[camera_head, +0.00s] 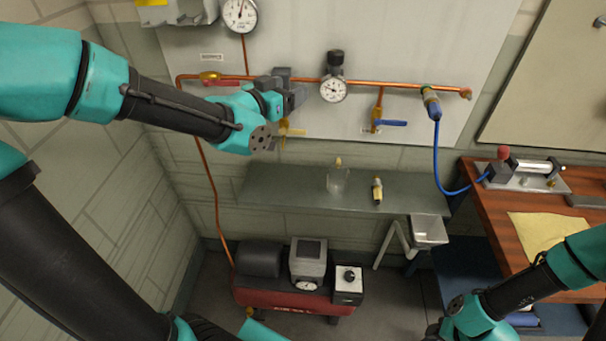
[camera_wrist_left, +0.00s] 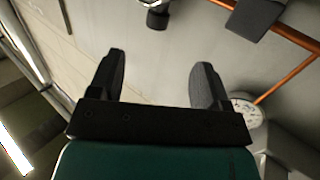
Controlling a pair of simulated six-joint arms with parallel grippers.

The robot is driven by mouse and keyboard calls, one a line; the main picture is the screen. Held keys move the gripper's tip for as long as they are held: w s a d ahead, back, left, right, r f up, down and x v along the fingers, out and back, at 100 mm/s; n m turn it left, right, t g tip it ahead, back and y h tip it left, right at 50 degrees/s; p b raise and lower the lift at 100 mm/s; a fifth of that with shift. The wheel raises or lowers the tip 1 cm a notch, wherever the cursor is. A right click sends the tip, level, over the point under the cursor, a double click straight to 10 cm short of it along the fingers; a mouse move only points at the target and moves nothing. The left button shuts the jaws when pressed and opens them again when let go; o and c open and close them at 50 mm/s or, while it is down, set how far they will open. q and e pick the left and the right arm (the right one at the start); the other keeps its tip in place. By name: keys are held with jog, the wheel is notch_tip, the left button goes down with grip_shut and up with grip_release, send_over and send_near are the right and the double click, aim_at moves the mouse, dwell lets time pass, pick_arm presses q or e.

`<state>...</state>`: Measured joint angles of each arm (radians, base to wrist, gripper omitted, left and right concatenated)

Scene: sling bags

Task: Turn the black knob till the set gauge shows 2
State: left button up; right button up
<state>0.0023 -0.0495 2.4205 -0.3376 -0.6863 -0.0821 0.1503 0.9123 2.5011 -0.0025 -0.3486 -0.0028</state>
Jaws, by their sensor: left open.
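The black knob (camera_head: 336,58) sits on top of a regulator on the copper pipe. The set gauge (camera_head: 333,90), a white round dial, hangs just below it; its number is too small to read. My left gripper (camera_head: 300,88) is open and empty, just left of the gauge and knob in the head view. In the left wrist view its two fingers (camera_wrist_left: 157,80) are spread with nothing between them. The black knob (camera_wrist_left: 157,18) shows beyond the fingertips there, apart from them. My right gripper is out of frame; only its arm shows at lower right.
The copper pipe (camera_head: 400,87) runs along the wall panel, with a blue-handled valve (camera_head: 391,123) to the right. Another gauge (camera_head: 240,15) is at upper left. A shelf (camera_head: 270,185) below holds a clear cup (camera_head: 338,180) and a small fitting (camera_head: 377,190).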

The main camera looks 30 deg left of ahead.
pick_arm(q)
jog(key=d+f+n+g, duration=0.1)
jog(key=f+g, duration=0.2)
jog(key=f, duration=1)
jog(key=d+f+n+g, duration=0.1)
jog(key=d+f+g, duration=0.1)
jog(key=f, duration=1.1)
jog(key=shift+w+d+g+y, duration=0.3)
jog(key=shift+w+g, duration=0.1)
jog(key=shift+g, duration=0.5)
